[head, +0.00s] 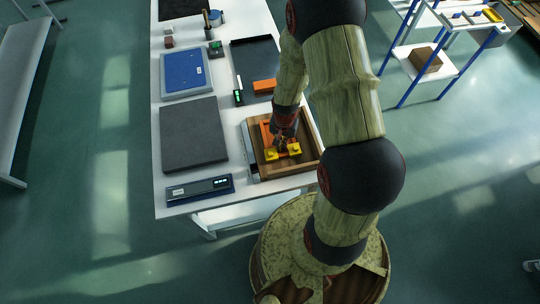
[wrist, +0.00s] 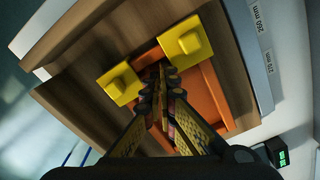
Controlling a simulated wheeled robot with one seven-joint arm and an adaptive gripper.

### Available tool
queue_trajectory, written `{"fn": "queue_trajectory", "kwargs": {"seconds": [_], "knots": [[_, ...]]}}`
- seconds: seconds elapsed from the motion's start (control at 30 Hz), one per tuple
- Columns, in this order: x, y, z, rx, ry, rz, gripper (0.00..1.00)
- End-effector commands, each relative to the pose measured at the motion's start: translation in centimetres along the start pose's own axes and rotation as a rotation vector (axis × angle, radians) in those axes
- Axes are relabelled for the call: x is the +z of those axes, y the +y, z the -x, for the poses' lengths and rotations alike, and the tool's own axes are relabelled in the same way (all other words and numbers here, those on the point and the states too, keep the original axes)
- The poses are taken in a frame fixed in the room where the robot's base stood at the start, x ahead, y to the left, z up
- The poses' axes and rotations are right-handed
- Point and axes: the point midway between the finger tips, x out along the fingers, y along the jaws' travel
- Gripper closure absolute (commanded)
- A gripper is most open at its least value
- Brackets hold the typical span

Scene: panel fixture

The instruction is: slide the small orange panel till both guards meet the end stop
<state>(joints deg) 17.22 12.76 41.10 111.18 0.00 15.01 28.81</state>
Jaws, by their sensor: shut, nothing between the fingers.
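The small orange panel (wrist: 208,95) lies in a wooden fixture (wrist: 232,52); it also shows in the head view (head: 265,131), partly behind my gripper. Two yellow guards sit along one edge of the panel: one guard (wrist: 119,84) on the left and one guard (wrist: 187,42) on the right in the wrist view. My gripper (wrist: 161,72) is shut and empty, its fingertips over the panel edge between the guards. I cannot tell whether the fingertips touch the panel. I cannot tell for sure which part is the end stop, or whether the guards touch it.
A pale scale strip with "260 mm" and "270 mm" labels (wrist: 261,30) runs beside the fixture. On the white table, a dark grey slab (head: 193,134), a digital display unit (head: 200,188), a blue panel (head: 186,72) and a loose orange block (head: 264,86) lie nearby.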

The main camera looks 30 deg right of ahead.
Motion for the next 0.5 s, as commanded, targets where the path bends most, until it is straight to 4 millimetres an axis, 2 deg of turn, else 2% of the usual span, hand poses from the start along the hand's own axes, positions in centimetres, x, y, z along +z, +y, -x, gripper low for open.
{"fn": "queue_trajectory", "kwargs": {"seconds": [0.5], "knots": [[0.8,0.47,0.03,0.0,0.001,0.0,1.0]]}}
